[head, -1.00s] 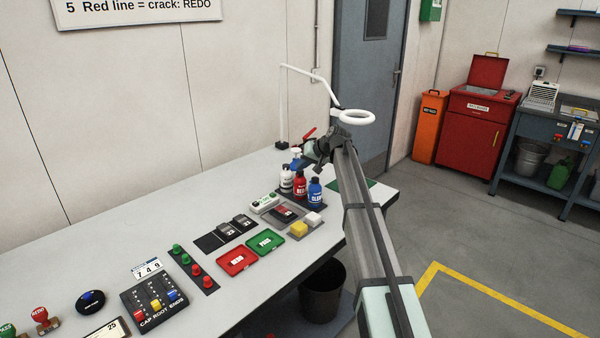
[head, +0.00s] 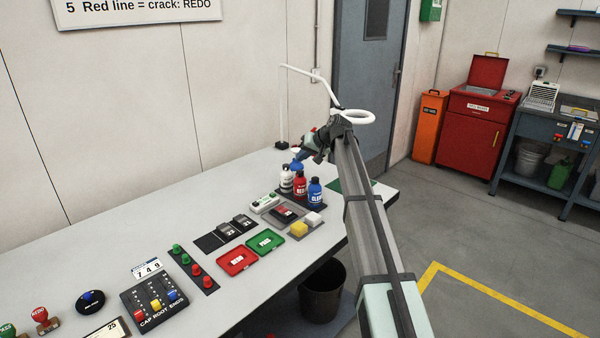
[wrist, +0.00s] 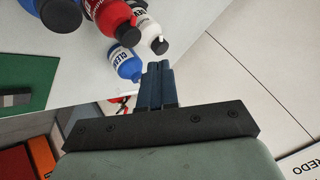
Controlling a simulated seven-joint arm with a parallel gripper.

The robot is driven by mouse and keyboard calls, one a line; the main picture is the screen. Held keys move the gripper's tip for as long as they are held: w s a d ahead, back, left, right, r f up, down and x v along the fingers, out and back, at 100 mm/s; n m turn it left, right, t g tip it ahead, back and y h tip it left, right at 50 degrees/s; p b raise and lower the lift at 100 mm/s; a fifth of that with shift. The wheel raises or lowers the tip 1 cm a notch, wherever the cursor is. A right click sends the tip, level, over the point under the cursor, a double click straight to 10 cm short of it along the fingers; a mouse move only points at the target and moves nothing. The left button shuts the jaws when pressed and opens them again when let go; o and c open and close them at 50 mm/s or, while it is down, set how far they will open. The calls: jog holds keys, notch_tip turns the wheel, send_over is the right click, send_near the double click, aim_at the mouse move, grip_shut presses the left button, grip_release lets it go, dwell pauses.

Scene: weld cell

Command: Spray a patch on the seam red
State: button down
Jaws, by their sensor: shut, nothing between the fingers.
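A red bottle (head: 300,186) stands upright in a row on the bench, between a white bottle (head: 286,181) and a blue bottle (head: 315,192). In the wrist view the red bottle (wrist: 108,17) is at the top, beside the white bottle (wrist: 145,24). Another blue bottle labelled CLEAN (wrist: 124,63) shows there, close to my fingers. My gripper (wrist: 157,70) is shut and empty. In the head view my gripper is at the far end of my arm, above and behind the row, its fingertips not clear. I cannot make out a seam in either view.
A white ring lamp (head: 352,117) on a jointed stand is close behind my wrist. Red (head: 237,262) and green (head: 265,242) trays and a switch panel (head: 154,301) lie nearer on the bench. A green mat (wrist: 27,75) lies beyond the bottles. The wall is behind.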

aim_at(302, 172)
jog(key=shift+r, duration=1.35)
dwell(1.5)
notch_tip(302, 172, up, 4)
jog(key=shift+f, duration=0.1)
jog(key=shift+f, duration=0.15)
dwell(0.4)
jog(key=shift+f, duration=4.25)
jog(key=shift+f, duration=0.15)
jog(key=shift+f, duration=0.3)
